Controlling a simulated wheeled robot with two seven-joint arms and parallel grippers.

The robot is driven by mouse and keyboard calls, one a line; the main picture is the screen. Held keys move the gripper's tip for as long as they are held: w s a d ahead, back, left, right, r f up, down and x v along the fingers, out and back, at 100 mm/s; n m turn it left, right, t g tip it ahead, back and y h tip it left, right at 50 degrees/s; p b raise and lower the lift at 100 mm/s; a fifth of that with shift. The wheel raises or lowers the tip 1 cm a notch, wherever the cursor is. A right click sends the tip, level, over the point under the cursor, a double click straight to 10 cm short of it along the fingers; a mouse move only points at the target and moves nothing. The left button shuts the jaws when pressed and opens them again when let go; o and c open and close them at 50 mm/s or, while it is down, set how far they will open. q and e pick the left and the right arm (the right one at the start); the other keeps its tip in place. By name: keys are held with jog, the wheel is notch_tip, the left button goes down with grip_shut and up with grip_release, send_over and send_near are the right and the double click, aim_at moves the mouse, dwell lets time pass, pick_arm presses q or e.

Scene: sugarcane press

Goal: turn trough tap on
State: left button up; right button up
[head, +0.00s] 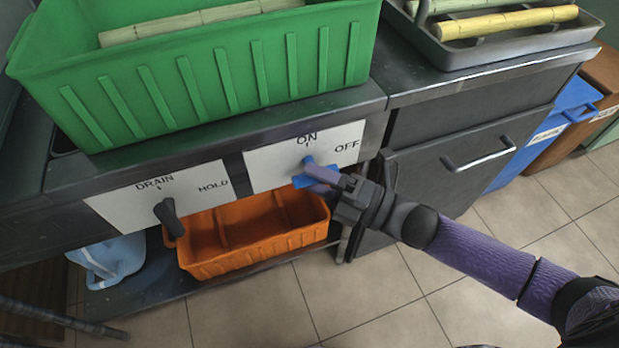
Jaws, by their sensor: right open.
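The blue trough tap handle (302,181) is on a white plate (270,174) on the counter front. The plate is marked ON above the tap and OFF to its right. The handle is partly hidden by my right gripper (322,174), whose arm comes in from the lower right. The right gripper is open, with its purple fingers at the handle. I cannot tell whether they touch it. My left gripper is not in view.
A black lever (168,215) sits on a DRAIN/HOLD plate to the left. A green crate (215,75) with cane stands on the counter above. A grey cabinet (440,185) stands to the right; tiled floor is open in front.

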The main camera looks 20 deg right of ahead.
jog(key=shift+w+a, duration=0.4)
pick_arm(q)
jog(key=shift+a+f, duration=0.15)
pick_arm(e)
jog(key=shift+r, duration=0.1)
grip_shut()
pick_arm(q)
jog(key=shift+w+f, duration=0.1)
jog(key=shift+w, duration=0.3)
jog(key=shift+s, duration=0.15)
